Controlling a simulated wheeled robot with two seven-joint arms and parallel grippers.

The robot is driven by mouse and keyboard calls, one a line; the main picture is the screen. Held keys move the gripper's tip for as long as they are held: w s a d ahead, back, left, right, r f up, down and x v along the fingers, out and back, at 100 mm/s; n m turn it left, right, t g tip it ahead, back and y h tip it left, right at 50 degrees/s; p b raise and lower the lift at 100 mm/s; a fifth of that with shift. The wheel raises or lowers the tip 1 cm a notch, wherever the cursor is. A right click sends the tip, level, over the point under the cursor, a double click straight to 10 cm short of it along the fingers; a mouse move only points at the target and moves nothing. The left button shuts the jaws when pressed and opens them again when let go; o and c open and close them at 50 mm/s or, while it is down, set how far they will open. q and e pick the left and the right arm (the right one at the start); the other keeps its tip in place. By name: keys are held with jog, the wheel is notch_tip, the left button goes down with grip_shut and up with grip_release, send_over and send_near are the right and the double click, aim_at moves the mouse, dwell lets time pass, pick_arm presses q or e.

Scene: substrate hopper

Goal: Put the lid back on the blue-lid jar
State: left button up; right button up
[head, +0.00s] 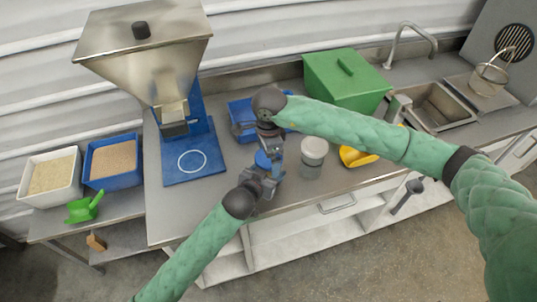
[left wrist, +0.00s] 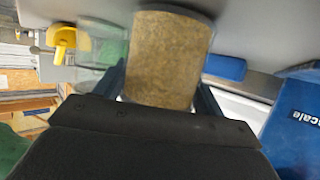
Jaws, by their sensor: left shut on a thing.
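The blue lid (head: 263,159) shows in the head view as a small blue disc between my two grippers. My left gripper (head: 265,180) is shut on the jar, which shows in the left wrist view as a clear jar (left wrist: 168,58) filled with brown grains, between the two fingers. In the head view the grippers mostly hide the jar. My right gripper (head: 270,146) points down from above, close over the lid. I cannot tell whether its fingers touch the lid or how far they are apart, nor whether the lid sits on the jar.
A white-lidded clear jar (head: 313,152) stands just right of the grippers. A yellow scoop (head: 355,157), green bin (head: 345,82) and sink (head: 440,105) lie further right. A blue tray (head: 240,112) is behind. The hopper (head: 150,50) on its blue base (head: 190,172) stands left.

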jog(key=shift+r, duration=2.25)
jog(key=shift+c, duration=0.4)
